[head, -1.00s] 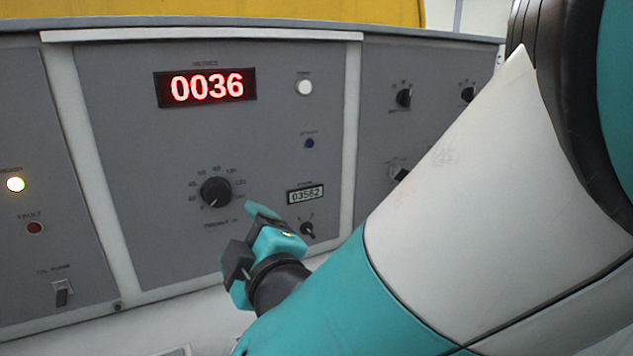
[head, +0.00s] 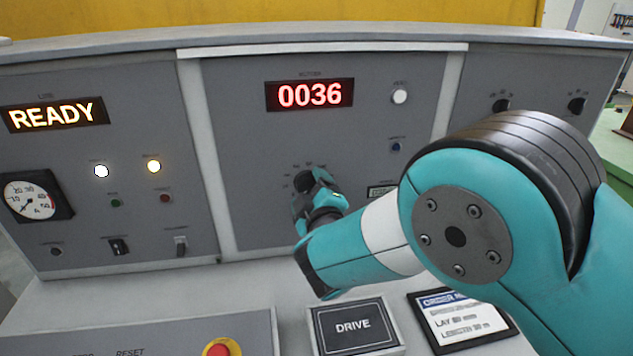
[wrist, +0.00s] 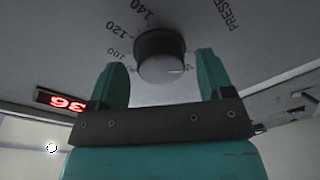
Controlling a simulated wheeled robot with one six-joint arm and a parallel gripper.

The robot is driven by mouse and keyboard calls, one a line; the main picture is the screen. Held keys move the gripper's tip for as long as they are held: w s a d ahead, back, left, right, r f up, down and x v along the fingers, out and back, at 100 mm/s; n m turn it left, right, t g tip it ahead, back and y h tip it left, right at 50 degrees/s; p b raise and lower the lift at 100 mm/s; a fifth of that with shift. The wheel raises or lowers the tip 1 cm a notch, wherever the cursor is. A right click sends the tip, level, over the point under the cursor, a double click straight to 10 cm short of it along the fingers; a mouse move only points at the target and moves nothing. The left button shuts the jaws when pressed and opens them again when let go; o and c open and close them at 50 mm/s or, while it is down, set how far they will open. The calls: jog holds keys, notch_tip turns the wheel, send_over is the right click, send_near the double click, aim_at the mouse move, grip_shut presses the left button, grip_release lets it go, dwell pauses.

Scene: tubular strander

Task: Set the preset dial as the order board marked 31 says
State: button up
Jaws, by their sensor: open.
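The preset dial's black knob (head: 303,181) is on the middle panel, partly hidden by my gripper (head: 316,196) in the head view. In the wrist view the knob (wrist: 162,56) appears between my gripper's two teal fingers (wrist: 161,80), with a gap on each side. My gripper is open and empty, facing the panel. A pale mark shows on the right of the knob's face; 100, 120 and 140 are legible around it. An order board (head: 463,317) lies on the desk at lower right; "LAY" and "LENGTH" lines show, but its number and small text are not clear.
A red display (head: 309,95) reads 0036 above the dial. A DRIVE plate (head: 353,327) and a red stop button (head: 218,349) are on the desk below my arm.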

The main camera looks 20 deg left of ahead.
jog(key=c, duration=0.9)
jog(key=shift+f+m+b, duration=0.2)
jog(key=shift+m+b, duration=0.1)
jog(key=shift+b, duration=0.55)
jog(key=m+t+b, duration=0.1)
jog(key=m+b, duration=0.9)
jog(key=b, duration=1)
jog(key=shift+b, duration=0.3)
jog(key=shift+r+m, duration=0.15)
jog(key=shift+m, duration=0.15)
